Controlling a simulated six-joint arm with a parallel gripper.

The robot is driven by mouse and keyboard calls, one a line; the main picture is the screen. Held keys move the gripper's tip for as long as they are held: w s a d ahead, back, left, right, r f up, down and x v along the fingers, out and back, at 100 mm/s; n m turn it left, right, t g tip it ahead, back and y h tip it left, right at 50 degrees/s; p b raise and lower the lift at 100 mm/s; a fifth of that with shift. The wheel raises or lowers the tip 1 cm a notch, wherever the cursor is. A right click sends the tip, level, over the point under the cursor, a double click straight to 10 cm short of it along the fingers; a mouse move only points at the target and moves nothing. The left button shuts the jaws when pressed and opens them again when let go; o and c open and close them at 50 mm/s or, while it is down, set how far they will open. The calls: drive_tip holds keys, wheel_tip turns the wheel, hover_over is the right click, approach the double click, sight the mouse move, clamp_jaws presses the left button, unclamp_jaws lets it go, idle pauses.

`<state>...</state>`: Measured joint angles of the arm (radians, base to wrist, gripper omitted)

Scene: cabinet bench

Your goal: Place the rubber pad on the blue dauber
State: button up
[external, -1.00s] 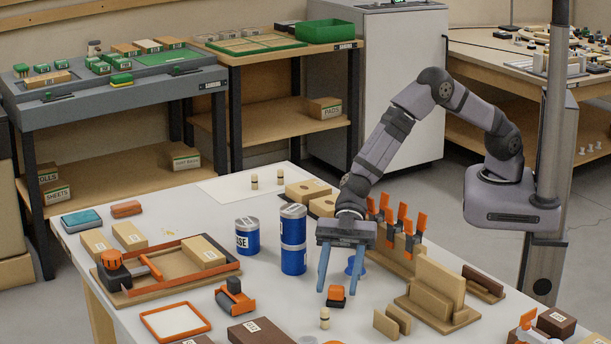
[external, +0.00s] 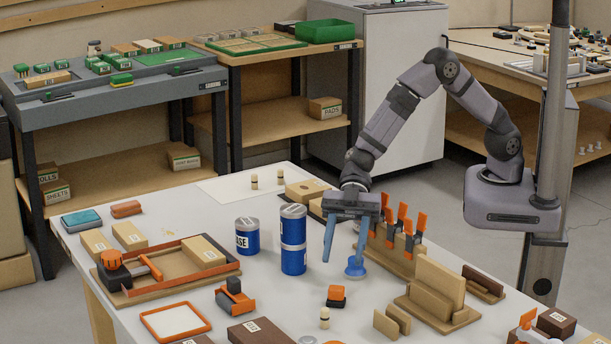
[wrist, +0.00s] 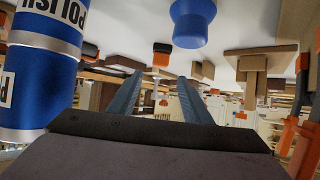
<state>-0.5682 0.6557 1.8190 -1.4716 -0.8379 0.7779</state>
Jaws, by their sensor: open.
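The blue dauber (external: 355,270) stands on the white table, right of the blue cans; it shows at the top of the wrist view (wrist: 192,24). A small orange and black block (external: 336,297), which may be the rubber pad, lies on the table in front of it; the wrist view shows a similar orange and black block (wrist: 161,54). My gripper (external: 343,252) is open and empty, pointing down above the table. Its right finger overlaps the dauber's top in the external view; whether they touch I cannot tell. Both fingers show apart in the wrist view (wrist: 160,82).
Two stacked blue cans (external: 293,240) stand close left of my gripper, with another blue can (external: 247,236) beyond. A rack with orange clips (external: 398,240) stands close on the right. Wooden blocks on a board (external: 438,300) lie at front right.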

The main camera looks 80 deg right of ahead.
drive_tip(key=shift+r, duration=0.1)
idle(0.4)
wheel_tip(320, 180, up, 7)
drive_tip(key=w, duration=0.1)
drive_tip(key=w+a+r+m+t+h+p, duration=0.1)
drive_tip(key=w+a+r+m+t+h, duration=0.1)
drive_tip(key=w+a+m+t, duration=0.4)
drive_tip(key=w+a+r+m+t+h+p, duration=0.2)
drive_tip(key=w+a+r+m+t+h, duration=0.15)
drive_tip(key=w, duration=0.55)
drive_tip(key=m+g+h+p, duration=0.2)
drive_tip(key=m+g+h, duration=0.3)
drive_tip(key=m+h, duration=0.3)
approach(343, 287)
wheel_tip(343, 287, up, 2)
drive_tip(key=w+y, duration=0.1)
drive_tip(key=w, duration=0.1)
drive_tip(key=shift+m, duration=0.25)
drive_tip(key=shift+s+d+f+p+x, duration=0.15)
drive_tip(key=shift+s+p+x, duration=0.25)
drive_tip(key=shift+x, duration=1.55)
drive_tip(key=shift+s+d+f+p+x, duration=0.15)
drive_tip(key=shift+s+p+x, duration=0.25)
drive_tip(key=shift+x, duration=1.55)
drive_tip(key=shift+s+d+f+p+x, duration=0.15)
drive_tip(key=shift+s+p+x, duration=0.25)
drive_tip(key=shift+x, duration=1.6)
